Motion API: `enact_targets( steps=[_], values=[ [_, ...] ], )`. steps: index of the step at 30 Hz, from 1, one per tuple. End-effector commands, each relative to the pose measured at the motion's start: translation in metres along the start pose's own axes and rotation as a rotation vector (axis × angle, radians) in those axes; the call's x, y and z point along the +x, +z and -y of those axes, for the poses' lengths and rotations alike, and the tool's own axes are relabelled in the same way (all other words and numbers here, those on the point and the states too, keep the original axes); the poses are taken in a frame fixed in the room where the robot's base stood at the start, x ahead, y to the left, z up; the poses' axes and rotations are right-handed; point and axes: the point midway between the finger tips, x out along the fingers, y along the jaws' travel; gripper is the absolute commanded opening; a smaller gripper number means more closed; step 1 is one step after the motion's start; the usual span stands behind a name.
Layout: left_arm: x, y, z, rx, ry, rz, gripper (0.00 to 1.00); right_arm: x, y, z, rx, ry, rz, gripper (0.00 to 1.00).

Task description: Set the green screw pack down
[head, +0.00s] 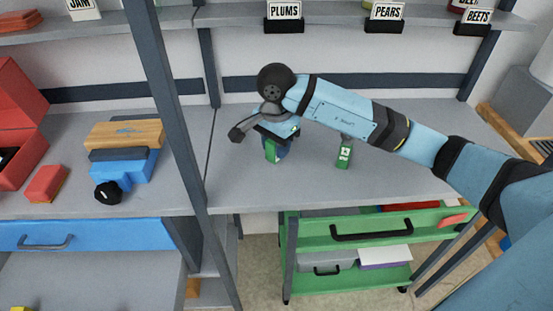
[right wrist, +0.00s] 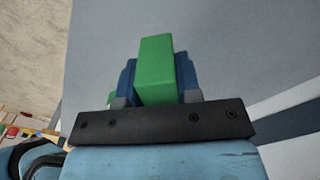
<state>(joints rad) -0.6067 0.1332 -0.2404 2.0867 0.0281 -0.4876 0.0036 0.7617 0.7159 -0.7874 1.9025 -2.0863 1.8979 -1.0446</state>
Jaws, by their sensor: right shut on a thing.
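My right gripper (head: 280,150) is shut on a green pack (head: 271,151) over the grey shelf board (head: 300,193). In the right wrist view the green pack (right wrist: 157,68) stands between the two blue fingers (right wrist: 128,80). The pack is close to the board; I cannot tell whether it touches. A second green pack (head: 344,154) with a white label stands on the board to the right, apart from the held one. My left gripper is not in view.
A dark post (head: 174,100) stands left of the board. Beyond it are a blue item with a black knob (head: 108,193), a wooden block (head: 125,134) and red boxes (head: 46,183). A green drawer cart (head: 320,236) is below. The board's front is clear.

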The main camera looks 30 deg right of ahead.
Motion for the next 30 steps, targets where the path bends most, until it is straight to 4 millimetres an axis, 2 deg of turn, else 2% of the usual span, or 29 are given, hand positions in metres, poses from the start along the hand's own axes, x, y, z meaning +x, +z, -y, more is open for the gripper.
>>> enact_targets(
  steps=[5, 12, 23, 24, 27, 30],
  values=[
    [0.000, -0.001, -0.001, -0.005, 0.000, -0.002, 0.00, 0.013, 0.000, 0.000, 0.001, 0.000, 0.001, 0.06],
    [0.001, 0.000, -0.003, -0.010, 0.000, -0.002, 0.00, 0.046, 0.000, 0.000, 0.000, 0.000, 0.001, 0.06],
    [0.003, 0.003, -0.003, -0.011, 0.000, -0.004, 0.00, 0.051, 0.000, 0.000, 0.000, -0.002, -0.001, 0.06],
    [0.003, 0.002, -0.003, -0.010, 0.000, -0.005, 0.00, 0.051, 0.000, 0.000, 0.000, -0.002, -0.001, 0.34],
    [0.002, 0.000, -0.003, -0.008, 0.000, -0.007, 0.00, 0.050, 0.000, 0.000, 0.000, -0.001, 0.000, 0.57],
    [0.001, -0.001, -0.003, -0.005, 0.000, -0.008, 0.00, 0.050, 0.000, 0.000, 0.000, -0.001, 0.000, 0.57]
  ],
)
